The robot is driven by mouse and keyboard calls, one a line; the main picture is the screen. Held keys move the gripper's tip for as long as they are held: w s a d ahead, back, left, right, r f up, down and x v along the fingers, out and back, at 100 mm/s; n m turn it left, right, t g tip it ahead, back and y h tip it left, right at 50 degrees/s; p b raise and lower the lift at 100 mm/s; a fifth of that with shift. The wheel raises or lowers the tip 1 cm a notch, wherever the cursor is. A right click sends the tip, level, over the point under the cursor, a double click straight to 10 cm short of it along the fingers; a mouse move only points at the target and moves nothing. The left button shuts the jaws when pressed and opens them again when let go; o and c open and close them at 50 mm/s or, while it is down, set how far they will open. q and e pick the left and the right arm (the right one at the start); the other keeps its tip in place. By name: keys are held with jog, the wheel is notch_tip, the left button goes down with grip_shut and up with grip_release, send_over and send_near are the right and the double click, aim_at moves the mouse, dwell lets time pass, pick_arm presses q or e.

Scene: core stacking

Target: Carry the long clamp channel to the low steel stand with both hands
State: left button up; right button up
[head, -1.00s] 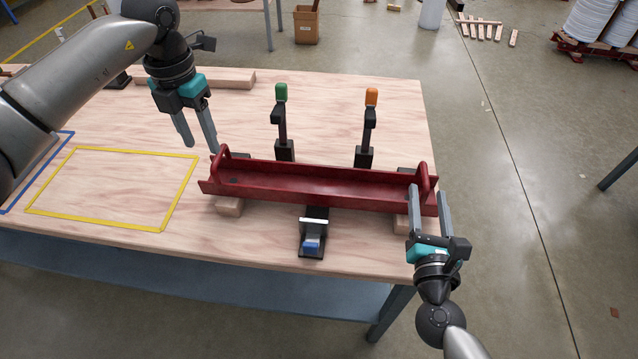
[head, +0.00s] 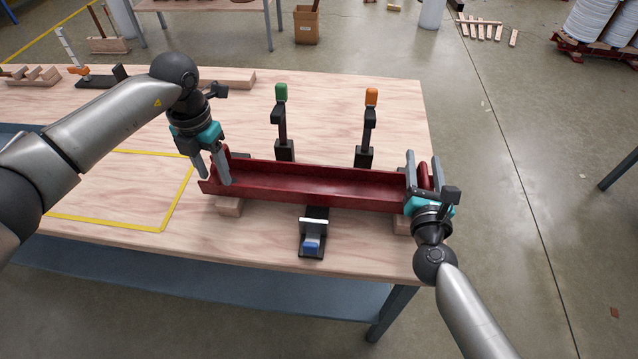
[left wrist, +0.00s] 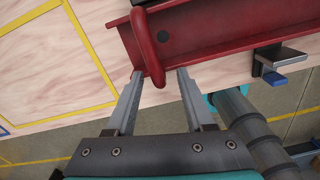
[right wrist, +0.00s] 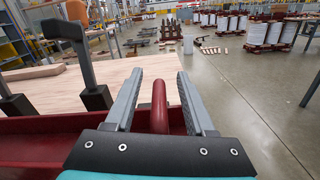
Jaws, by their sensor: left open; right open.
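The long dark red clamp channel (head: 310,186) rests on wooden blocks on the table, with a handle loop at each end. My left gripper (head: 212,182) is at its left end, open; in the left wrist view the left handle (left wrist: 151,48) lies between the spread fingers. My right gripper (head: 419,172) is at its right end, open; in the right wrist view the right handle (right wrist: 160,105) stands between the fingers. I cannot tell whether any finger touches a handle. I cannot make out the low steel stand in these views.
Toggle clamps with a green handle (head: 281,93) and an orange handle (head: 371,97) stand behind the channel. A blue-tipped clamp (head: 312,243) stands in front of it. A yellow taped rectangle (head: 178,200) lies on the table at left, its inside clear. Open floor lies right of the table.

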pick_arm(q)
grip_shut()
pick_arm(e)
grip_shut()
dwell(0.9)
pick_arm(q)
jog(key=shift+w+d+r, duration=0.1)
jog(key=shift+w+r, duration=0.05)
jog(key=shift+r, duration=0.05)
pick_arm(e)
jog(key=shift+w+r, duration=0.1)
jog(key=shift+r, duration=0.15)
